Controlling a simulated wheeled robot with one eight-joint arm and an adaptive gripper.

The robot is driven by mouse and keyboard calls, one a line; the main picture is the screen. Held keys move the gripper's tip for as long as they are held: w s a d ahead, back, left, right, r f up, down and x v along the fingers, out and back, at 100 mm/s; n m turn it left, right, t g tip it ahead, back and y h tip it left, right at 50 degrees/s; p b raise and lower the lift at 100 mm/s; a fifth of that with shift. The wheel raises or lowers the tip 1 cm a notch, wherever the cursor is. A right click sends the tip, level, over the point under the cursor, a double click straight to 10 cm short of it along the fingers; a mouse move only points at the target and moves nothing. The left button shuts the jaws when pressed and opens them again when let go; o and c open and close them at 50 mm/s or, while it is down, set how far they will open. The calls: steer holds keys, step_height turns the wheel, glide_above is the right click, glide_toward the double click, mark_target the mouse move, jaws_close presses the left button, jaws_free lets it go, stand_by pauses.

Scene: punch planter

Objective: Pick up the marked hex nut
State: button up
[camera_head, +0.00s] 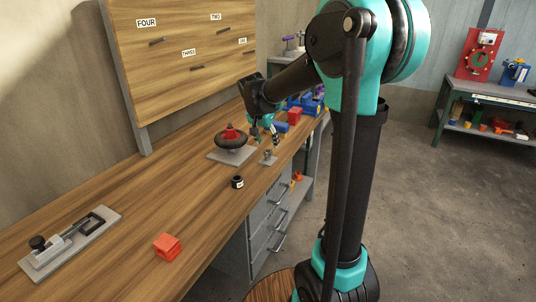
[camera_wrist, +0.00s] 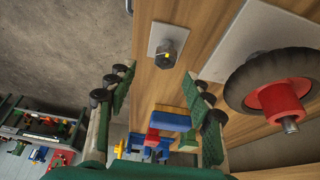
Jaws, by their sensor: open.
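The marked hex nut (camera_wrist: 168,57) is dark grey with a yellow mark on top, on a small light-grey plate (camera_wrist: 155,34). It shows small in the head view (camera_head: 268,154), near the bench's front edge. My gripper (camera_head: 264,134) is above the bench close to the nut. In the wrist view my gripper (camera_wrist: 157,80) is open, its green fingers with dark pads apart and nothing between them. The nut appears beyond the fingertips, between the lines of the two fingers and apart from both.
A black wheel with a red hub (camera_head: 231,138) stands on a plate beside the nut. A black labelled cylinder (camera_head: 237,182), a red block (camera_head: 167,247) and a clamp fixture (camera_head: 70,244) are nearer on the bench. Blue, red and yellow parts (camera_wrist: 160,135) lie beyond the gripper.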

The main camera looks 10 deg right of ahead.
mark_target(268, 151)
steer(key=shift+a+x, duration=0.2)
steer(key=shift+x, duration=1.15)
steer(key=shift+a+x, duration=0.2)
steer(key=shift+x, duration=1.15)
steer(key=shift+w+f, duration=0.1)
steer(key=shift+w, duration=0.05)
jaws_close()
